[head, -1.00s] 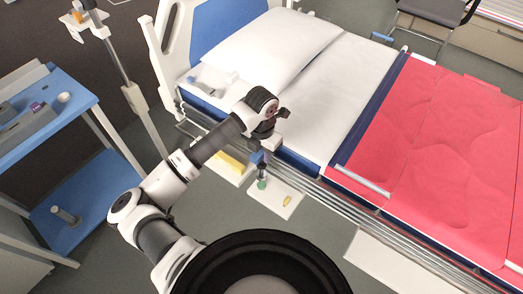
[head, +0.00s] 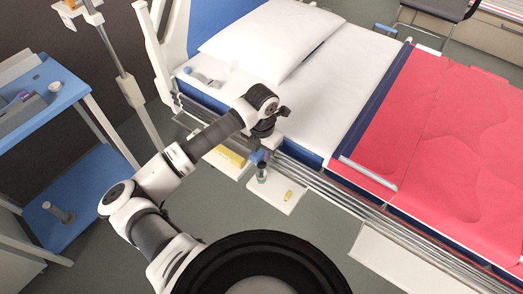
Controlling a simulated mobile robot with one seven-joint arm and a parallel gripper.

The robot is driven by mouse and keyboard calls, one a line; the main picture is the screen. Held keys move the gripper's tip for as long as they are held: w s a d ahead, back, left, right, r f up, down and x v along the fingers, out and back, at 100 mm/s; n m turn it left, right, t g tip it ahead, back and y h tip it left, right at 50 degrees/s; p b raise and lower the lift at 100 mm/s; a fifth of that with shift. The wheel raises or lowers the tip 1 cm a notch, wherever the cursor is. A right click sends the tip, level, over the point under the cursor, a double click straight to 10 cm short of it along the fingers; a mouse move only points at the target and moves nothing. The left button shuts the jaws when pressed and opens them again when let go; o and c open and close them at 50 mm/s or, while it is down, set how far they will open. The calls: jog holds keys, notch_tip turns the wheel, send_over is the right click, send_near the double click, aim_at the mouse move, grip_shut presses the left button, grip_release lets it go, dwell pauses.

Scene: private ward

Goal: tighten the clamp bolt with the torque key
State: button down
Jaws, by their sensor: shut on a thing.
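My gripper (head: 260,148) points down beside the bed's near rail. It is shut on a small tool with a blue-purple part (head: 257,157), which I take to be the torque key. Most of the tool is hidden by the gripper and wrist. Just below it is a small dark and green piece (head: 262,176), over the inner edge of a white plate (head: 292,207); I cannot tell whether it touches the tool or the plate. A small yellow piece (head: 288,195) lies on the plate. I cannot make out the clamp bolt.
The bed, with a white pillow (head: 270,42) and red blanket (head: 455,130), fills the right side. Its metal rail (head: 345,203) runs close to my gripper. A yellow item (head: 230,157) lies left of the plate. A blue trolley (head: 75,195) and a pole (head: 118,55) stand at left.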

dwell(0.4)
jog(key=n, duration=0.5)
jog(key=shift+n+b, duration=0.3)
jog(key=n, duration=0.4)
jog(key=shift+n, duration=0.4)
jog(key=shift+f+b, duration=0.6)
jog(key=shift+b, duration=0.15)
jog(key=shift+f+b, duration=0.3)
jog(key=shift+b, duration=0.5)
jog(key=shift+f+b, duration=0.55)
jog(key=shift+b, duration=0.1)
dwell(0.3)
